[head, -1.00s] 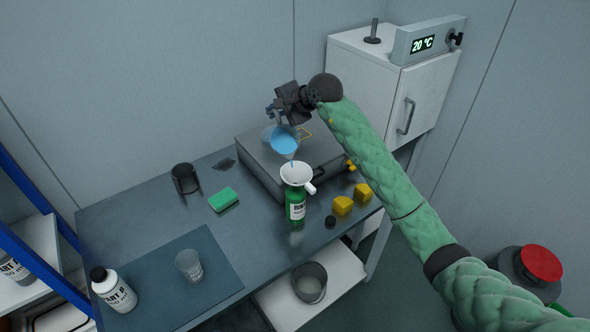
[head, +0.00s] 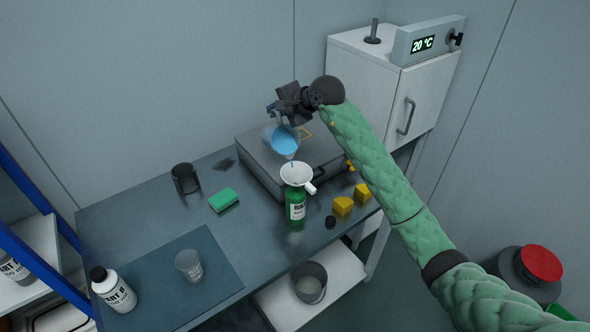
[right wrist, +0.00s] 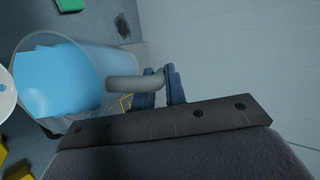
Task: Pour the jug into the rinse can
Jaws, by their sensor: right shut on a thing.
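The clear jug (head: 271,137) is tilted with blue liquid at its lip, above the white funnel (head: 297,174). A thin blue stream shows between the lip and the funnel. The funnel sits in the neck of the green rinse can (head: 296,208), which stands upright on the bench. My right gripper (head: 275,112) is shut on the jug's handle. In the right wrist view the jug (right wrist: 92,55) lies at the left with blue liquid inside, and its handle runs to the blue fingers of my right gripper (right wrist: 165,88). My left gripper is not in view.
A grey case (head: 258,162) lies behind the can. Yellow blocks (head: 343,206) and a black cap (head: 330,222) are right of it. A green sponge (head: 223,200), a black holder (head: 185,179), a clear cup (head: 189,265) and a white bottle (head: 114,290) stand left. A white cabinet (head: 375,80) is behind.

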